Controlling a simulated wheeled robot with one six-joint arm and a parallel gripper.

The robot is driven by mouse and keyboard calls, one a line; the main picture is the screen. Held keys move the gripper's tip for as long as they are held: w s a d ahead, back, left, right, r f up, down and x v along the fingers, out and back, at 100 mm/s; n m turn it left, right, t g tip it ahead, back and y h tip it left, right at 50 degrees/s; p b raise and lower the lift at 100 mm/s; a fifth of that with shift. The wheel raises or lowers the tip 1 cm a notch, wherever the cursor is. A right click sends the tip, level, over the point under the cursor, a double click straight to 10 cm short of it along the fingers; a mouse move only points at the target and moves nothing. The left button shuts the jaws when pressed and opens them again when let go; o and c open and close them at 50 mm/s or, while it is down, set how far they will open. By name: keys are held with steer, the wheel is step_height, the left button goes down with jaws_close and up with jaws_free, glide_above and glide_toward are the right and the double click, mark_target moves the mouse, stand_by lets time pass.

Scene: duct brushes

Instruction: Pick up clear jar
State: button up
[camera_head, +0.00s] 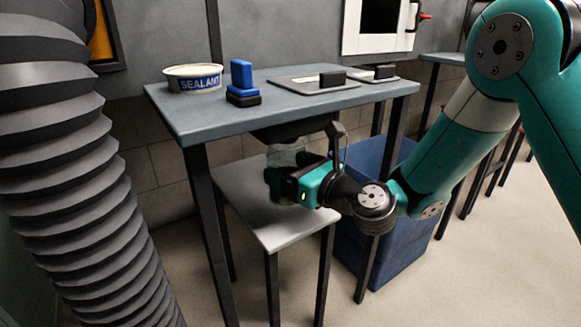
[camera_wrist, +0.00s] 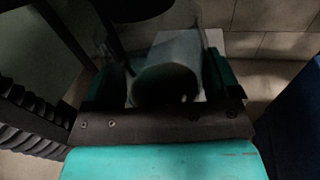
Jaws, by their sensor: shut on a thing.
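The clear jar (camera_head: 285,153) is a pale, see-through vessel just below the underside of the blue-grey table, over the low light-grey stool (camera_head: 277,228). My gripper (camera_head: 279,176) reaches in from the right and is shut on it. In the wrist view the jar (camera_wrist: 168,72) sits between the two dark green fingers of my gripper (camera_wrist: 170,65). The gripper hides the jar's lower part in the head view, so I cannot tell whether it touches the stool.
The table (camera_head: 222,120) stands above my gripper, with a sealant tub (camera_head: 193,78), a blue block-like item (camera_head: 242,82) and flat grey plates (camera_head: 312,85) on top. Table legs and a blue bin (camera_head: 400,245) are close. A ribbed duct (camera_head: 65,150) fills the left.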

steer(key=b+v, duration=1.8)
step_height(320, 180, up, 68)
steer(key=p, duration=6.7)
steer(key=shift+f+p, duration=0.2)
steer(key=shift+p, duration=0.2)
